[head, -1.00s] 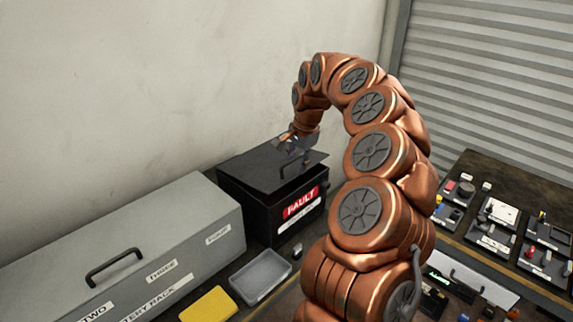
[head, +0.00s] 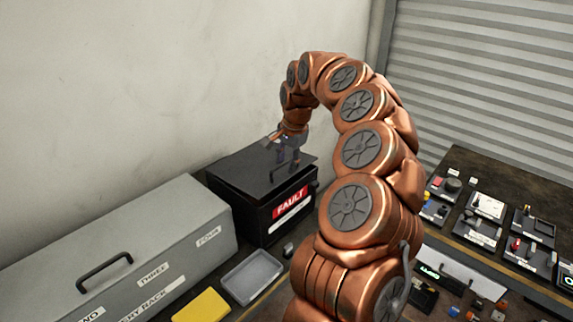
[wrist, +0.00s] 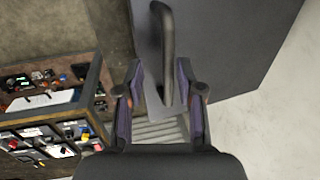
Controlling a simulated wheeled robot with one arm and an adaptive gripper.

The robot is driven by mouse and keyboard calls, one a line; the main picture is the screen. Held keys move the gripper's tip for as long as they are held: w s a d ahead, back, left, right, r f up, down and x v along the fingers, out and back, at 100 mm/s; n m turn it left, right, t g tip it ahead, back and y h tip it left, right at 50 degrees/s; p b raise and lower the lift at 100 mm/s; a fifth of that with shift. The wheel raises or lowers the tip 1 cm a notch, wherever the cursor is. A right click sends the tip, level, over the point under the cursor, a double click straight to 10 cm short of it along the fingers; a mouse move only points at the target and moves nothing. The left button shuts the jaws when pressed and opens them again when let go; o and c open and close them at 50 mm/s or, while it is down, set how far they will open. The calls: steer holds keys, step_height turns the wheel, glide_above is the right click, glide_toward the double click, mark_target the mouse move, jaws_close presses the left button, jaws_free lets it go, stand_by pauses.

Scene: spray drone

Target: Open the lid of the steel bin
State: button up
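The steel bin (head: 246,217) is a black box with a red FAULT label, standing against the wall in the head view. Its dark lid (head: 240,172) lies flat or nearly flat on top. The lid also shows in the wrist view (wrist: 235,45). A black bar handle stands on the lid; in the wrist view the handle (wrist: 168,50) reaches between my fingers. My gripper (head: 284,158) is over the lid at the handle. In the wrist view my gripper (wrist: 160,80) is open, with gaps between the handle and both fingers.
A long grey battery rack (head: 120,245) with a handle stands left of the bin. A grey tray (head: 252,277) and a yellow tray (head: 203,306) lie in front. A workbench (head: 465,165) with several small parts trays is at right. The wall is close behind the bin.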

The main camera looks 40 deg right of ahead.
mark_target(297, 171)
step_height(297, 171, up, 7)
steer(key=shift+s+p, duration=0.3)
steer(key=shift+p, duration=0.15)
stand_by(0.6)
steer(key=shift+f+b, duration=0.1)
steer(key=shift+b, duration=0.4)
steer(key=shift+c, duration=0.4)
